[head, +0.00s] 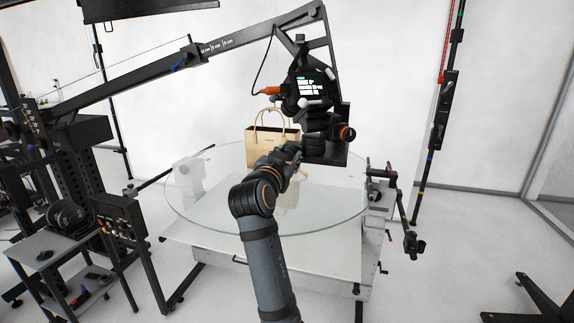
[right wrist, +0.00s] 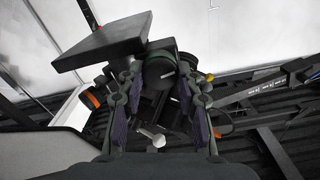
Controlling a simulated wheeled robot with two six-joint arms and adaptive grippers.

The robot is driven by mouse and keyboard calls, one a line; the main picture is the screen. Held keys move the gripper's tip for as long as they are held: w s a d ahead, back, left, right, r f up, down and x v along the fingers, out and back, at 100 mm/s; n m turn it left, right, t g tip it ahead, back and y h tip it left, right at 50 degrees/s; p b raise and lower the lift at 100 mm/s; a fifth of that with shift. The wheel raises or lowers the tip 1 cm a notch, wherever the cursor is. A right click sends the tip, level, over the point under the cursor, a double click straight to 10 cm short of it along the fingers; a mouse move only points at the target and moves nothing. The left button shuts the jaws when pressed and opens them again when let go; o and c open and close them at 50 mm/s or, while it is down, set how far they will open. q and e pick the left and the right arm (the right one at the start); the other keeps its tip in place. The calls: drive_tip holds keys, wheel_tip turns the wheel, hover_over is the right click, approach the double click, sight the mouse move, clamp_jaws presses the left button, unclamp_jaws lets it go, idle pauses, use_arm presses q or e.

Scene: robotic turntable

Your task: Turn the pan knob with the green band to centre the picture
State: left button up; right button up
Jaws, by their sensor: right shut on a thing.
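My right gripper (head: 294,151) reaches the camera head from the front left, below the camera body. In the right wrist view its two fingers (right wrist: 160,78) close around a dark round knob. This pan knob (right wrist: 159,66) shows a dull green band. In the head view I cannot make the knob out clearly behind the gripper. The camera (head: 308,88) hangs from the boom arm, with a small lit screen of white and blue text too small to read. A tan handbag (head: 262,153) stands on the turntable behind my gripper. My left gripper is not in view.
An orange-ringed knob (head: 347,133) sits at the right of the camera head. The long black boom (head: 150,72) crosses above the glass turntable (head: 345,212). A control box (head: 120,225) stands at the left, and a rail with clamps (head: 380,175) at the right.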

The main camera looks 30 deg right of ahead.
drive_tip(key=m+b, duration=0.6)
drive_tip(key=b, duration=0.1)
drive_tip(key=shift+f, duration=0.3)
drive_tip(key=m+b, duration=0.2)
drive_tip(key=m, duration=0.1)
drive_tip(key=m+b, duration=0.2)
drive_tip(key=m, duration=0.1)
drive_tip(key=m+b, duration=0.2)
drive_tip(key=m, duration=0.1)
drive_tip(key=m+b, duration=0.2)
drive_tip(key=m, duration=0.1)
drive_tip(key=shift+r, duration=0.3)
drive_tip(key=shift+s+r, duration=0.1)
drive_tip(key=o, duration=0.9)
drive_tip(key=shift+d, duration=0.1)
drive_tip(key=shift+o, duration=1.3)
